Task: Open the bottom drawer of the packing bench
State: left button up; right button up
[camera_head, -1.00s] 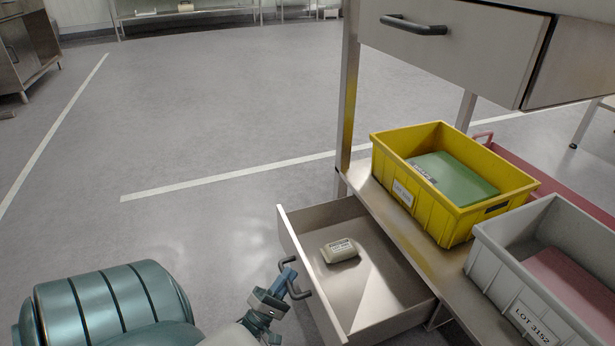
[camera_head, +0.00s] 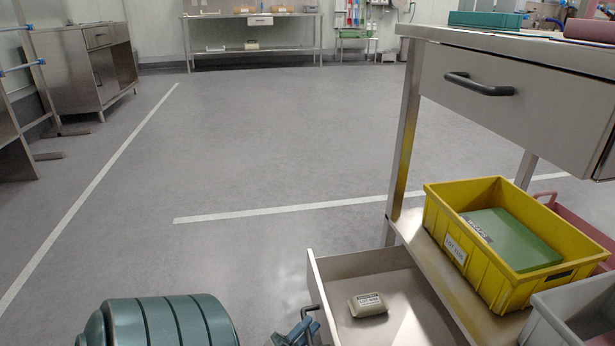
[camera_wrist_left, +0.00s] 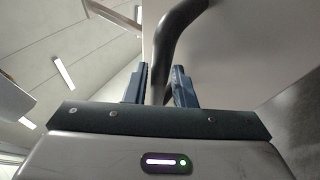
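The bottom drawer (camera_head: 330,308) of the packing bench stands pulled out, with its front at the left and its inside showing. Its dark handle (camera_head: 311,322) is on the outer face of that front. My left gripper (camera_head: 297,333) is at the handle, low in the head view and partly cut off by the frame edge. In the left wrist view the dark handle bar (camera_wrist_left: 158,72) runs between the two blue fingers (camera_wrist_left: 158,88). The fingers look parted, with a narrow gap beside the bar. My right gripper is not in view.
A cream labelled block (camera_head: 368,304) lies in the drawer. A yellow crate (camera_head: 440,222) with a green item and a grey crate (camera_head: 545,325) stand on the shelf (camera_head: 455,290) above. The upper drawer (camera_head: 510,100) is closed. Open floor (camera_head: 270,140) lies to the left.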

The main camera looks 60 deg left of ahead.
pick_arm(q)
jog(key=p+v, duration=0.1)
jog(key=v, duration=0.9)
jog(key=shift+s+f+p, duration=0.2)
jog(key=shift+s+p, duration=0.1)
jog(key=shift+s, duration=0.05)
